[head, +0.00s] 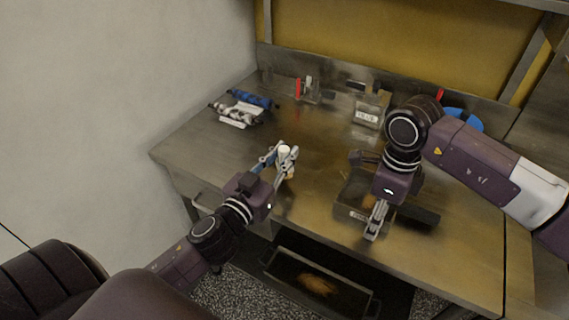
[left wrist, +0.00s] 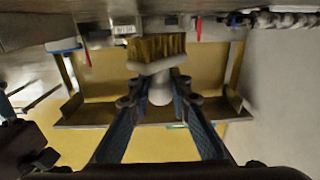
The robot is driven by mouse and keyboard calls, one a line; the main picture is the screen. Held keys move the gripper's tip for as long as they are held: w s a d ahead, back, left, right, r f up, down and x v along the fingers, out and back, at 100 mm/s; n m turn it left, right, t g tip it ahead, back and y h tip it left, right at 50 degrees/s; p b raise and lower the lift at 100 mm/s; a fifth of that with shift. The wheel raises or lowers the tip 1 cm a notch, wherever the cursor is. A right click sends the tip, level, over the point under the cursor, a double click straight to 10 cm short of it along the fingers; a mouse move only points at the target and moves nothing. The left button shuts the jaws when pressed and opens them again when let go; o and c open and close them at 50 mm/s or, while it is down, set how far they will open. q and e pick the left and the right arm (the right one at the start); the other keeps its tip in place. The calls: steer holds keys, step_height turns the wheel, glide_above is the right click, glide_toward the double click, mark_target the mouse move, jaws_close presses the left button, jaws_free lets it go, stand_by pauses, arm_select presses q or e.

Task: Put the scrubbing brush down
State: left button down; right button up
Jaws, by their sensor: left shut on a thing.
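The scrubbing brush has a white body (head: 285,154) and shows at my left gripper (head: 279,158) in the head view. In the left wrist view its yellow-brown bristles (left wrist: 157,47) point away from the gripper, and its white handle (left wrist: 161,88) lies between the two blue-grey fingers of my left gripper (left wrist: 160,82). The left gripper is shut on the handle, over the front left part of the steel table (head: 215,152). I cannot tell whether the brush touches the table. My right gripper (head: 376,222) hangs at the dark open box, its fingers close together; their gap is unclear.
Blue and dark rollers (head: 252,99) lie at the back left. A red-handled item (head: 298,88) and a labelled metal container (head: 368,112) stand at the back. The dark box (head: 350,211) sits front right. Bare tabletop lies behind the left gripper. A tray (head: 290,270) is below.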

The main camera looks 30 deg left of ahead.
arm_select(q)
steer(key=shift+f, duration=1.65)
steer(key=shift+f, duration=0.1)
steer(key=c, duration=1.8)
jaws_free()
steer(key=shift+o, duration=0.2)
steer(key=s, duration=1.2)
steer(key=shift+o, duration=0.5)
